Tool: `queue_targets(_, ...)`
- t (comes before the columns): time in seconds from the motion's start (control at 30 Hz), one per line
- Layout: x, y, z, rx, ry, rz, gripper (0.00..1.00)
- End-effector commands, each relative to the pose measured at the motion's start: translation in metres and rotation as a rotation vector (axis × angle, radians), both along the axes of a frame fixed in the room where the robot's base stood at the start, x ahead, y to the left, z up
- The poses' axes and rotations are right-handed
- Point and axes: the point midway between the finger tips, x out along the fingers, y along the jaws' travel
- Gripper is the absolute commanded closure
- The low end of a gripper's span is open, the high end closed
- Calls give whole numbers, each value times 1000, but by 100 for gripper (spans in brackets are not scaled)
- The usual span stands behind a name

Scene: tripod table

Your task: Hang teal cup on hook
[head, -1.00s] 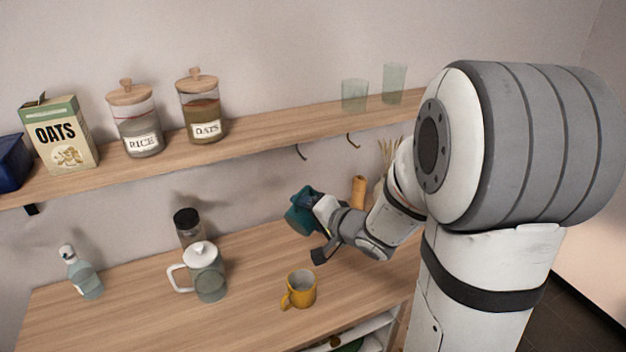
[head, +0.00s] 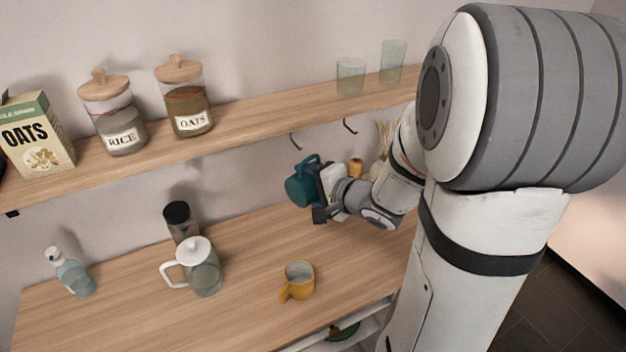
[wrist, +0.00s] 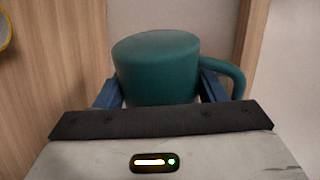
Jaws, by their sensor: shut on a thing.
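The teal cup (head: 300,188) is held in my gripper (head: 318,196), off the counter and below the shelf. In the wrist view the teal cup (wrist: 158,66) sits between the two blue fingers of my gripper (wrist: 160,92), its handle to the right. In the head view the handle shows at the cup's top. Two dark hooks hang under the shelf's front edge: the left hook (head: 295,141) is just above the cup, and the right hook (head: 350,126) is further right. The cup is apart from both hooks.
A yellow mug (head: 299,281), a white-lidded pitcher (head: 205,272), a dark-topped jar (head: 180,222) and a bottle (head: 74,277) stand on the counter (head: 130,325). The shelf (head: 255,118) holds jars, an oats box and two glasses. A wooden cylinder (head: 356,167) stands behind my gripper.

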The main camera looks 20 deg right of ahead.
Motion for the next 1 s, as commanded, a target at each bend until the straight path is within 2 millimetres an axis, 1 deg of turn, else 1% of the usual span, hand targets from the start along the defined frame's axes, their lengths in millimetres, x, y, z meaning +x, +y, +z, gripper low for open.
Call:
queue_targets(0.07,2,0,3,1,1,1,66)
queue_targets(0.67,12,2,0,-7,1,-6,66)
queue_targets(0.7,15,2,-3,-8,-2,-5,66)
queue_targets(1.0,33,6,-4,-8,-2,-5,66)
